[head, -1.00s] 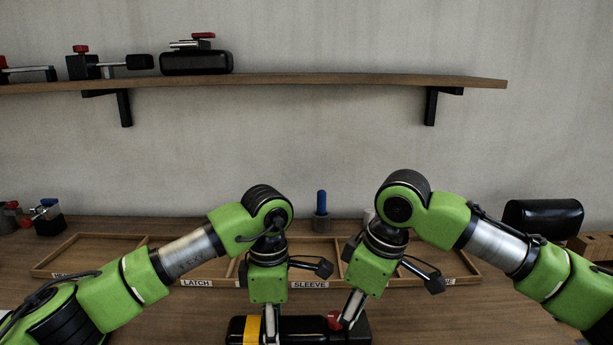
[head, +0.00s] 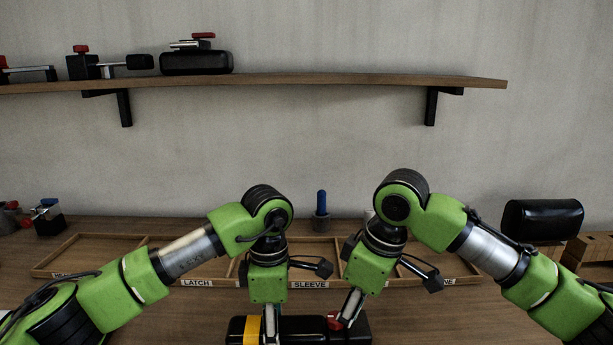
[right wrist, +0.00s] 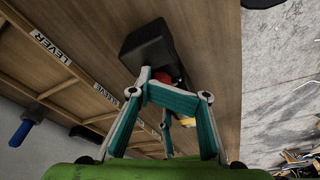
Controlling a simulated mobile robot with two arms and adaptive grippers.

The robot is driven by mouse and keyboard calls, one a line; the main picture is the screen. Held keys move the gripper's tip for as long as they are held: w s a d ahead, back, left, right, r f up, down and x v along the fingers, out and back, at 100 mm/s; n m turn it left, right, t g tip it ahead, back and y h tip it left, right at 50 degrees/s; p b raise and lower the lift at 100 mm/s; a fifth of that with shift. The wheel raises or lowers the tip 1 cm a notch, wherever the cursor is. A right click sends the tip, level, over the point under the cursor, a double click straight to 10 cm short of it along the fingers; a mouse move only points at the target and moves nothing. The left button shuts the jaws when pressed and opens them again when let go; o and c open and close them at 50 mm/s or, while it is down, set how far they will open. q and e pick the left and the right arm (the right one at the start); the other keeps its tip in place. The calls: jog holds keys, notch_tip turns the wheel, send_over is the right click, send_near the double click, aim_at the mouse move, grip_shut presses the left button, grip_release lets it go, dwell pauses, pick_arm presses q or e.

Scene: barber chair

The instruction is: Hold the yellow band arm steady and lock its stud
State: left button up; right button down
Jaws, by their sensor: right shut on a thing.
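A black padded piece (head: 305,325) lies at the bottom edge of the head view, partly cut off. A yellow band (head: 251,332) wraps its left part. My left gripper (head: 269,330) points down right beside the band; its tips are too hidden to tell open from shut. My right gripper (head: 340,322) comes down tilted at the red knob (head: 333,320) and is shut on it. In the right wrist view, the fingers (right wrist: 158,80) meet at the red knob (right wrist: 163,77), next to the black padded end (right wrist: 147,42). The stud's threads are hidden.
A shallow wooden tray (head: 140,238) with labelled compartments lies behind the arms. A blue-handled tool (head: 321,205) stands upright behind it. A black headrest (head: 543,220) is at the right. A wall shelf (head: 300,82) holds several clamp-like parts.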

pick_arm(q)
jog(key=shift+d, duration=0.15)
pick_arm(e)
jog(key=shift+s+d, duration=0.15)
jog(key=shift+d, duration=0.15)
jog(key=shift+r, duration=0.2)
jog(key=shift+w+a+v, duration=0.1)
jog(key=shift+a+v, duration=0.1)
jog(key=shift+v, duration=0.7)
jog(key=shift+w+a+v, duration=0.1)
jog(key=shift+a+v, duration=0.1)
jog(key=shift+v, duration=0.75)
jog(key=shift+w+a+v, duration=0.15)
jog(key=shift+v, duration=0.75)
jog(key=shift+r, duration=0.15)
pick_arm(q)
jog(key=o, duration=1.8)
jog(key=shift+c, duration=0.2)
jog(key=shift+r, duration=0.1)
